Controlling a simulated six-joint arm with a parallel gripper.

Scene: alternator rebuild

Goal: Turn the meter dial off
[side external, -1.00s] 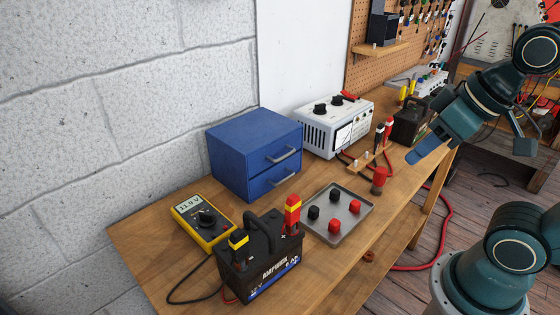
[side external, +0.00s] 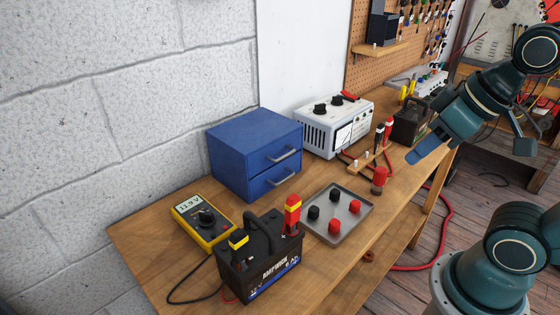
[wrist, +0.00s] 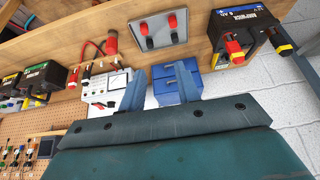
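The meter (side external: 203,221) is yellow with a lit display and a dark round dial (side external: 206,217). It lies on the left end of the bench in the side view, behind the black battery (side external: 262,262). My gripper (side external: 424,150) is at the right of the side view, above the bench's right edge and far from the meter. In the wrist view my gripper (wrist: 160,86) has its two fingers apart with nothing between them. I cannot make out the meter there.
A blue drawer box (side external: 254,154) stands behind the meter against the wall. A grey tray (side external: 350,222) with red and black knobs lies right of the battery. A white power unit (side external: 335,124) and a red-topped post (side external: 379,181) stand farther right. A black cable lies near the meter.

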